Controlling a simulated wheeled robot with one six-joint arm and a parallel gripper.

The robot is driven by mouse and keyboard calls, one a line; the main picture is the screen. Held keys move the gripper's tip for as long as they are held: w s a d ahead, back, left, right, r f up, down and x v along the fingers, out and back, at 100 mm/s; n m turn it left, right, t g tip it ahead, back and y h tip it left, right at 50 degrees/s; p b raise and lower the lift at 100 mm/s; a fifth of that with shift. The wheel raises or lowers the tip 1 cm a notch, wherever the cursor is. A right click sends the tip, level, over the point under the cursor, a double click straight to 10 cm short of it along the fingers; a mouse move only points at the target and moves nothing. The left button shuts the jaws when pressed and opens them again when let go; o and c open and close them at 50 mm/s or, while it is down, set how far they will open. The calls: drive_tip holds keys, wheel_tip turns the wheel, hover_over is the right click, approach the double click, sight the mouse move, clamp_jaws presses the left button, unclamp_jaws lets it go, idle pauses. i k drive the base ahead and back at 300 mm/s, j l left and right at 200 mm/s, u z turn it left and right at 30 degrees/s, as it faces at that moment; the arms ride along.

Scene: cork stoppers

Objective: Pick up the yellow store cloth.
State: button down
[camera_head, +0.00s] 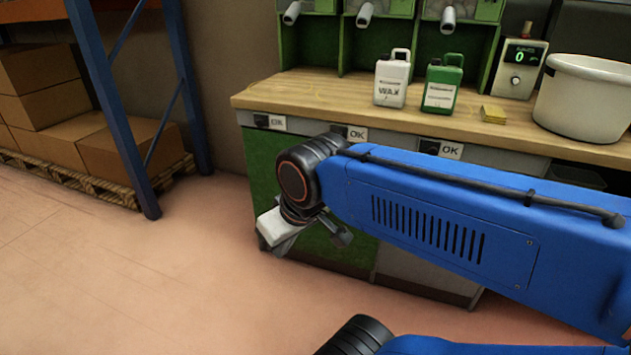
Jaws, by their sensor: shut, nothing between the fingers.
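A small folded yellow cloth (493,114) lies flat on the wooden bench top, to the right of the green can and left of the large white pot. My gripper (284,243) hangs below the end of my blue arm, in front of the bench's green side and below the top. It is shut and empty, well to the left of the cloth and lower than it. Its fingertips are small and partly hidden by the wrist.
On the bench top (300,97) stand a white WAX can (392,80), a green can (442,84), a grey box with a green display (520,68) and a white pot (585,97). Green dispensers stand behind. A blue rack (118,100) with cartons is at left; the floor between is clear.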

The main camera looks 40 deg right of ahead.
sight(494, 116)
drive_tip(key=i+l+z, duration=0.1)
drive_tip(key=z, duration=0.35)
drive_tip(key=j+z, duration=0.35)
drive_tip(key=k+j+z, duration=0.1)
drive_tip(key=z, duration=0.25)
